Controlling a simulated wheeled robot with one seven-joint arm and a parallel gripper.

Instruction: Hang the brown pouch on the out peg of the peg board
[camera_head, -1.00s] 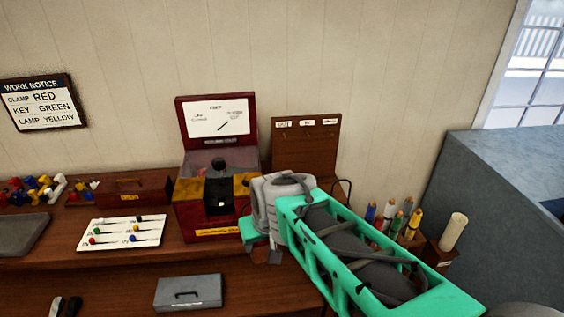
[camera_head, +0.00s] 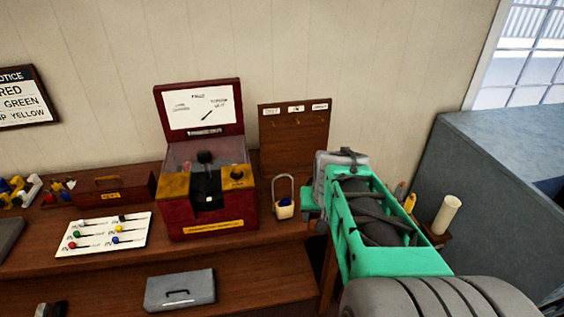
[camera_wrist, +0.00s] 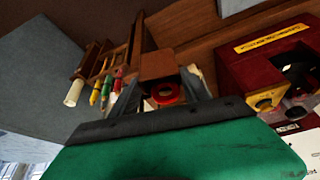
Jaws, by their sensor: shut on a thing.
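The brown peg board (camera_head: 293,150) stands upright at the back of the bench, right of the red lever box. It has three white labels along its top with small pegs beneath; the left label seems to read OUT. My gripper (camera_wrist: 160,78) shows in the wrist view with a brown block-like thing, apparently the pouch (camera_wrist: 158,66), between its fingers. A red ring shows just below it, partly hidden. In the head view my teal wrist is right of and in front of the board; the fingertips and the pouch are mostly hidden there.
The red lever box (camera_head: 205,210) with its raised lid stands left of the board. A padlock-like thing (camera_head: 285,208) with a tall shackle stands between box and gripper. Markers (camera_head: 410,203) and a white roll (camera_head: 446,214) are at the right. A grey case (camera_head: 180,290) lies lower down.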

